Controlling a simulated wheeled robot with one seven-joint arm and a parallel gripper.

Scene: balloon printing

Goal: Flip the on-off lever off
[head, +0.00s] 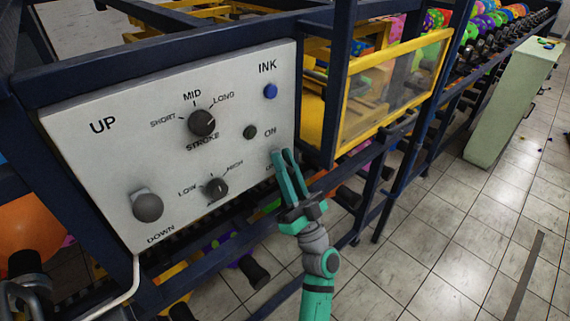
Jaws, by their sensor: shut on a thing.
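The white control panel (88,165) fills the left and middle of the head view. Its "ON" label shows at the right side, with a partly covered label below it. My teal gripper (283,154) reaches up from below to the panel's right edge, with its fingertips just under "ON". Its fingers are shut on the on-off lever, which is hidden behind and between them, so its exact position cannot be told.
A small dark round knob (250,132) sits left of "ON", and a blue button (270,91) is under "INK". The stroke dial (202,122), low-high dial (215,188) and grey up-down knob (148,206) are further left. Dark blue frame bars run around the panel.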

